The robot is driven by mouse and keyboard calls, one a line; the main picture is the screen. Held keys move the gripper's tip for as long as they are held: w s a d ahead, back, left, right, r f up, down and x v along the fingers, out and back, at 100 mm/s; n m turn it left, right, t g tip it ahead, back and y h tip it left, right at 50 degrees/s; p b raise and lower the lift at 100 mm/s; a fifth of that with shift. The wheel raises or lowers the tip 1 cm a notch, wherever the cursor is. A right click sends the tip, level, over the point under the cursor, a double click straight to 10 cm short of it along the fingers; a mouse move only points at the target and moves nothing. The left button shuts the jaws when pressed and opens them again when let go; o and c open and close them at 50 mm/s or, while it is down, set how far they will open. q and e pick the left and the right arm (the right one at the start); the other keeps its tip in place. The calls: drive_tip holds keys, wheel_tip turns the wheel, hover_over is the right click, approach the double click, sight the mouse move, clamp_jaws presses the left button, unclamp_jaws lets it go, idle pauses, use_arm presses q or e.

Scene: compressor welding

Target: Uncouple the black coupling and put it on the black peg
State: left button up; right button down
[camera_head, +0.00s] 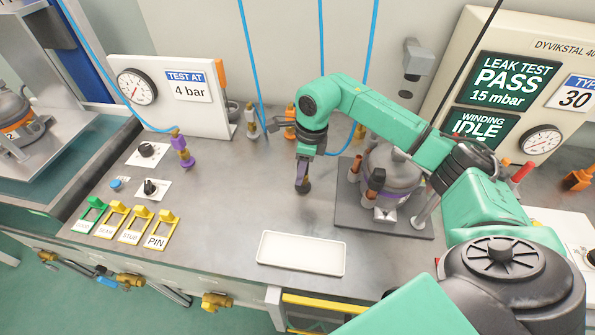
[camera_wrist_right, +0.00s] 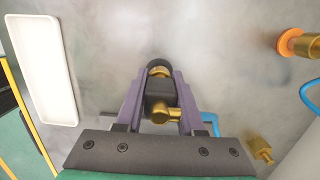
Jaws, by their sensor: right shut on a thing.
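My right gripper (camera_head: 302,188) hangs fingers-down over the grey bench, left of the compressor. In the right wrist view its two purple-grey fingers (camera_wrist_right: 159,95) are shut on the black coupling (camera_wrist_right: 158,92), a dark block with brass parts and a round black end. In the head view the coupling is mostly hidden by the gripper. Whether its lower end touches the bench I cannot tell. I cannot pick out the black peg with certainty in either view. My left gripper is not in view.
The grey compressor (camera_head: 400,172) stands on a dark plate (camera_head: 350,215) at right. A white tray (camera_head: 301,254) lies at the front. A purple coupling (camera_head: 182,148) stands at left; an orange one (camera_head: 290,118) stands behind. Blue hoses hang at the back.

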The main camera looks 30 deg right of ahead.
drive_tip(key=shift+s+f, duration=0.2)
drive_tip(key=shift+f, duration=0.25)
drive_tip(key=shift+c, duration=2.2)
unclamp_jaws()
drive_tip(key=shift+d, duration=0.1)
drive_tip(key=shift+d+r+p, duration=0.15)
drive_tip(key=shift+r+p, duration=0.25)
drive_tip(key=shift+r, duration=0.05)
drive_tip(key=r+p, duration=0.2)
drive_tip(key=r, duration=0.2)
drive_tip(key=r+p, duration=0.3)
drive_tip(key=r, duration=0.1)
drive_tip(key=shift+s+d, duration=0.15)
drive_tip(key=shift+d, duration=0.05)
drive_tip(key=shift+a+r, duration=0.1)
drive_tip(key=shift+a, duration=0.05)
drive_tip(key=shift+d, duration=0.25)
